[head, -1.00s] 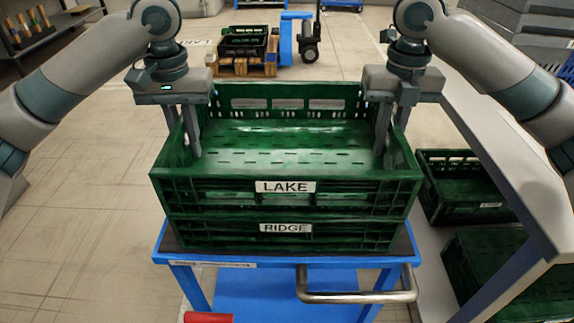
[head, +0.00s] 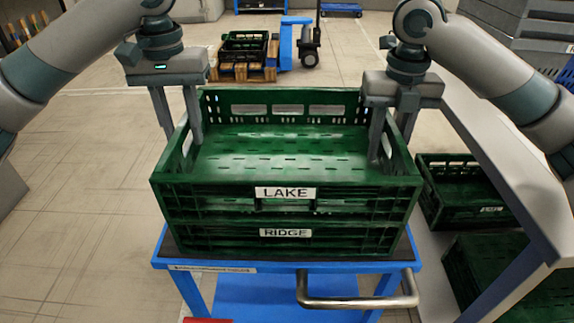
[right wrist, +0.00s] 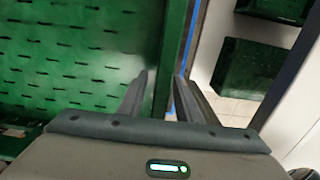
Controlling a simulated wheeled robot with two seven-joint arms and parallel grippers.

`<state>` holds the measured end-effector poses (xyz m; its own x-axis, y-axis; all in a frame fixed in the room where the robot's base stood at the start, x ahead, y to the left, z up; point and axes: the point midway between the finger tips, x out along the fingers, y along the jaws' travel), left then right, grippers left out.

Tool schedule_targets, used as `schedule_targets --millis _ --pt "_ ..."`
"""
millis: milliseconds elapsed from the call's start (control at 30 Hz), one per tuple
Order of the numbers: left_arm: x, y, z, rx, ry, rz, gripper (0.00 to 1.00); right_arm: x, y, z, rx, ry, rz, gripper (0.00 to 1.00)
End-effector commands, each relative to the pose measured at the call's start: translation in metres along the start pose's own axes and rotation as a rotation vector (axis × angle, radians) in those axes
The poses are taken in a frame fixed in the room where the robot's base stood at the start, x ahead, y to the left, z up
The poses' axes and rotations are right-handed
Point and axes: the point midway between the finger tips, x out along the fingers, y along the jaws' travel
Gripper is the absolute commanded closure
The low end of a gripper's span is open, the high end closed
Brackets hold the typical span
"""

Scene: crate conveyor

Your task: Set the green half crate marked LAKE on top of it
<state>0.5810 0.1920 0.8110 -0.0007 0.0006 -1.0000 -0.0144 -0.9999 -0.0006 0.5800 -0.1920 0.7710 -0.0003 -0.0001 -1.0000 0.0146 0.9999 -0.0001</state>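The green half crate marked LAKE (head: 340,193) sits level on the green crate marked RIDGE (head: 345,236), edges lined up, with no visible gap. My left gripper (head: 178,135) is open, its fingers spread either side of the LAKE crate's left wall. My right gripper (head: 390,145) is open at the right wall, one finger inside and one outside. In the right wrist view the right gripper's fingers (right wrist: 163,85) stand apart with the LAKE crate's wall (right wrist: 172,60) between them. The outer fingertips are partly hidden in the head view.
Both crates stand on a blue cart (head: 270,295) with a metal handle (head: 355,298). More green crates (head: 465,190) sit at the right by a grey-topped structure (head: 490,150). A pallet with a crate (head: 243,70) and a blue pallet jack (head: 286,40) are behind. The floor at the left is clear.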

Motion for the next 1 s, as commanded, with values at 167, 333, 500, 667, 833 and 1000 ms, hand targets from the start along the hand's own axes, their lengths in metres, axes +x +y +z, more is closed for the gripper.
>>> schedule_targets --millis 167,333,500,667,833,1000 --pt "-0.031 0.0 0.0 -0.001 0.003 -0.001 0.69 0.0 0.0 0.0 0.0 0.0 0.0 0.69" --pt "-0.055 0.0 0.0 -0.001 0.003 -0.001 0.69 0.0 0.0 0.0 0.0 0.0 0.0 0.69" --pt "-0.069 0.0 0.0 -0.001 0.001 -0.001 0.69 0.0 0.0 0.0 0.0 0.0 0.0 0.69" --pt "-0.074 0.0 0.0 -0.001 0.0 0.0 0.69 0.0 0.0 0.0 0.0 0.0 0.0 0.69" --pt "-0.075 0.0 0.0 0.0 -0.001 0.0 0.69 0.0 0.0 0.0 0.0 0.0 0.0 0.69" --pt "-0.075 0.0 0.0 0.0 -0.001 0.0 0.69 0.0 0.0 0.0 0.0 0.0 0.0 0.69"
